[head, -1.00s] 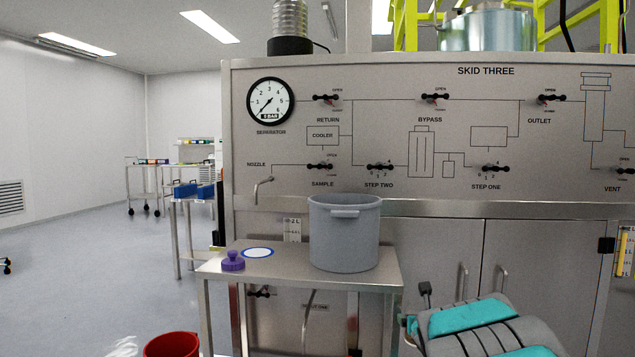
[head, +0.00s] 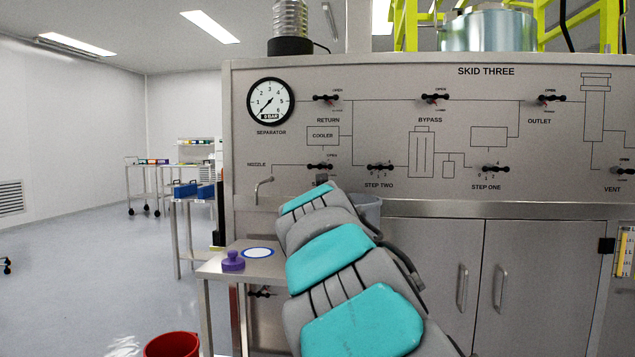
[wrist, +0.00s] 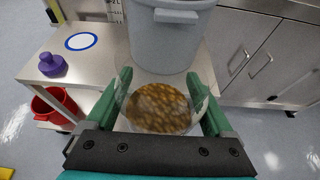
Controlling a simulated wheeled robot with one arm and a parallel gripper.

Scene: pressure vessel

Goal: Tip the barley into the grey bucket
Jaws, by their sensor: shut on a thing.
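The grey bucket (wrist: 165,40) stands on a small steel table, just beyond my gripper in the wrist view. In the head view only its right rim (head: 368,208) shows past my arm. My gripper (wrist: 165,100) has its green fingers either side of a clear rounded container (wrist: 198,92) and is shut on it. The brown barley (wrist: 158,108) lies inside the container, which looks about upright. The container is in front of the bucket and apart from its opening. My arm hides the gripper and container in the head view.
The steel table (head: 220,266) also holds a purple knobbed object (head: 233,261) and a blue-ringed white disc (head: 257,253), left of the bucket. A red bucket (head: 172,345) is low at the left. The skid panel (head: 380,130) with a nozzle (head: 262,188) stands behind.

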